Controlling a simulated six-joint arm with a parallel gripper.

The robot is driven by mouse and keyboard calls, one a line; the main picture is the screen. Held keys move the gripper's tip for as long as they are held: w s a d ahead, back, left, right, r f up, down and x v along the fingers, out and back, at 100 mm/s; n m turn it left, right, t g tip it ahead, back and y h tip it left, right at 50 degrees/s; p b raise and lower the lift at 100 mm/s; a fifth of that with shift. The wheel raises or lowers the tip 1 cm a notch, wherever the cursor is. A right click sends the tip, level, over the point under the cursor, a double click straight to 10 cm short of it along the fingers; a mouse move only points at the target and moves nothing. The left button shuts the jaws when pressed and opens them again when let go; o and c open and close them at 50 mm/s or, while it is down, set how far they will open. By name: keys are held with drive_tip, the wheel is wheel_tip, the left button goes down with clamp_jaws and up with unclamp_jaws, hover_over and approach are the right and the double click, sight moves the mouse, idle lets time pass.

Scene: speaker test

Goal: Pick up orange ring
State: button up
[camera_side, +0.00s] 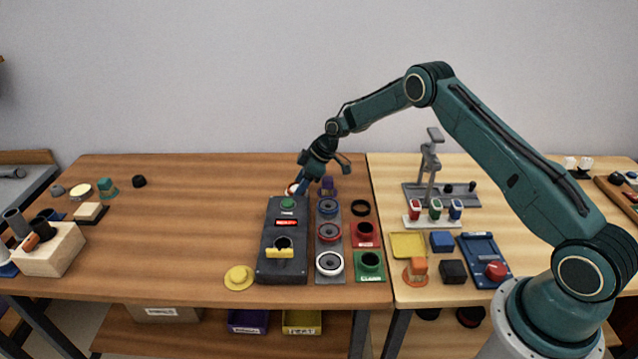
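My gripper (304,178) is low over the back of the left table, behind the dark test box (284,262). It is small and dark here, and I cannot tell whether its fingers are open or shut. A small red-orange and white round thing (292,188) is at the fingertips, partly hidden; I cannot tell whether it is the orange ring or whether the fingers touch it. An orange block-like piece with a wider orange base (416,272) stands on the right table, far from my gripper. No other clear orange ring shows.
A grey plate (330,245) with several speaker rings lies right of the test box. A purple piece (328,186) stands close right of my gripper. A grey press stand (430,165) rises on the right table. The left table's middle (195,225) is clear.

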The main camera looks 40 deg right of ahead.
idle(0.3)
wheel_tip(320, 180, up, 20)
idle(0.8)
drive_tip(key=shift+a, duration=0.1)
idle(0.4)
drive_tip(key=s+a+f+n+g+y, duration=0.1)
drive_tip(key=s+a+f+n+g, duration=0.1)
drive_tip(key=s+a+f+n, duration=0.2)
drive_tip(key=s+a+f+n+g, duration=0.2)
drive_tip(key=s+a+f+n, duration=0.3)
drive_tip(key=s+a, duration=0.6)
drive_tip(key=a, duration=0.2)
drive_tip(key=shift+s+a+y, duration=0.15)
drive_tip(key=shift+a+y, duration=0.25)
drive_tip(key=shift+f, duration=0.15)
drive_tip(key=shift+f, duration=3.3)
drive_tip(key=shift+f, duration=0.3)
